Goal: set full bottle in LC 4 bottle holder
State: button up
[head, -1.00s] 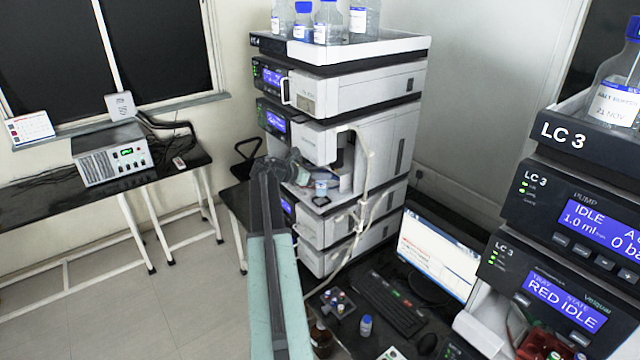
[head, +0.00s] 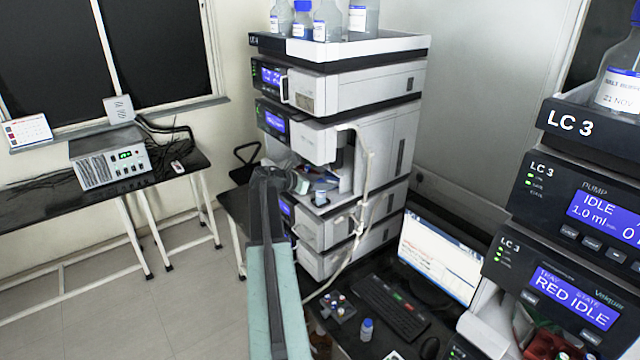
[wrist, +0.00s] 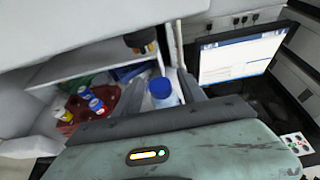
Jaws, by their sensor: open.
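The LC 4 stack (head: 340,85) stands at the middle of the head view. My arm reaches to the open bay in its middle unit. My gripper (wrist: 160,88) is open there, and in the head view its end (head: 302,184) is at the bay's left side. A blue-capped bottle with a pale body (wrist: 161,97) stands between the fingers in the wrist view; whether they touch it is unclear. It also shows in the bay in the head view (head: 320,197). The bottle's base and its seat are hidden, so how full it is cannot be told.
A red tray (wrist: 72,104) with blue-capped vials lies left in the wrist view. A dark fitting with an amber tip (wrist: 140,41) hangs above the bay. A tube (head: 361,200) runs down the stack's front. LC 3 (head: 555,200) stands at right, beside a monitor (head: 440,250).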

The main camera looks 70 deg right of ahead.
jog(key=p+v, duration=0.4)
jog(key=v, duration=0.8)
